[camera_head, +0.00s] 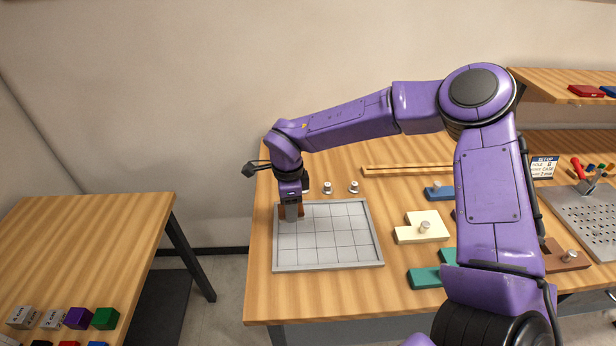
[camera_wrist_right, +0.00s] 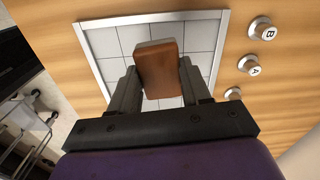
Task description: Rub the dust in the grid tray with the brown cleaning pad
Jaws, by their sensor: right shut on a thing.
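The grid tray (camera_head: 340,250) is a grey, low-rimmed square with a lined floor, lying on the wooden table. My right gripper (camera_head: 291,215) reaches down at the tray's far left corner. It is shut on the brown cleaning pad (camera_wrist_right: 159,68), which sits between the two fingers over the tray in the wrist view. Only a bit of the pad (camera_head: 301,211) shows in the head view, behind the fingers. I cannot tell whether the pad touches the tray floor. No dust is clearly visible on the grid. My left gripper is not in view.
Knobbed pegs (camera_head: 353,187) stand just behind the tray, marked A and B in the wrist view. Cream (camera_head: 421,228) and green (camera_head: 425,278) blocks lie to its right. A second table (camera_head: 80,235) with coloured cubes is at left, across a gap.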

